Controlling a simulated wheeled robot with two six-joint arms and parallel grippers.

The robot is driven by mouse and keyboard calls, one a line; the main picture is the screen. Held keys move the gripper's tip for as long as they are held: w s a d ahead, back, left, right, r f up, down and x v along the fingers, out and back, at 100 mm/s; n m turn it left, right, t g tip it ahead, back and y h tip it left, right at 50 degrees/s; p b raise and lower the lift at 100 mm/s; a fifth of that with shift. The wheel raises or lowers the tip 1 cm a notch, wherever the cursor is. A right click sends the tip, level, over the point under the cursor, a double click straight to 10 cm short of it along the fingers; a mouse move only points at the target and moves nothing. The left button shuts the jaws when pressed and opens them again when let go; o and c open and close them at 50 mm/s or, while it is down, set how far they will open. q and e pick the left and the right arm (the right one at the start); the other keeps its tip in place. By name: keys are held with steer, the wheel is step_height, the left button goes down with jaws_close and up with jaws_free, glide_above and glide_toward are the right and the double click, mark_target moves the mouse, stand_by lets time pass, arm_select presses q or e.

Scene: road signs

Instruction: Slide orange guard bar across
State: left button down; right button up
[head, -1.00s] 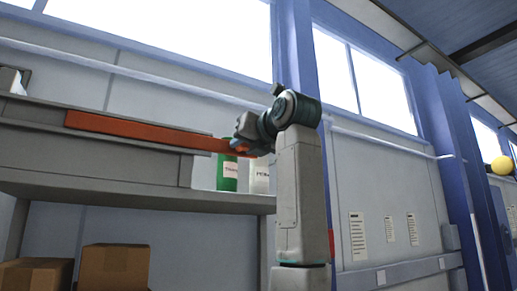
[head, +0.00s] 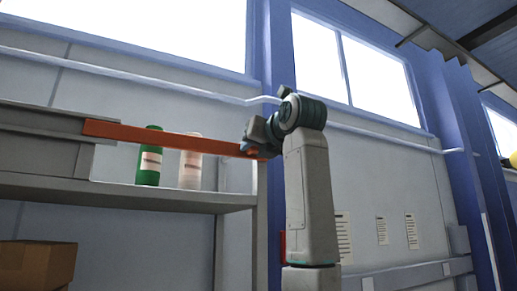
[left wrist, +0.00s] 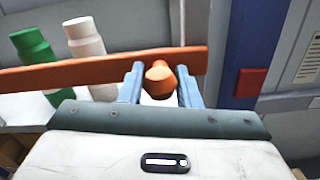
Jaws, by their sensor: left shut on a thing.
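The orange guard bar (head: 175,140) runs level along the front of a grey shelf, in front of the bottles. Its left end lies by a grey panel, and its right end is at my left gripper (head: 257,146). In the left wrist view the bar (left wrist: 60,75) crosses the picture, and the fingers of my left gripper (left wrist: 160,82) are shut on its round orange knob (left wrist: 160,76). My right gripper is not in view.
A green bottle (head: 149,160) and a white bottle (head: 190,166) stand on the shelf (head: 150,197) behind the bar. A cardboard box (head: 38,263) sits below. A blue column (head: 278,60) rises behind my arm.

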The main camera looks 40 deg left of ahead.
arm_select(q)
steer(key=c, duration=1.2)
jaws_free()
steer(key=shift+c, duration=0.2)
steer(key=shift+o, duration=0.7)
steer(key=shift+w+d, duration=0.1)
steer(key=shift+w, duration=0.05)
steer(key=shift+w+d, duration=0.1)
steer(key=shift+d+f, duration=0.1)
steer(key=shift+d, duration=0.1)
steer(key=b+v, duration=0.4)
steer(key=v, duration=0.6)
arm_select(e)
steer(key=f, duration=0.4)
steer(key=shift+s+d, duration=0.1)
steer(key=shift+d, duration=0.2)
arm_select(q)
steer(key=shift+d, duration=0.15)
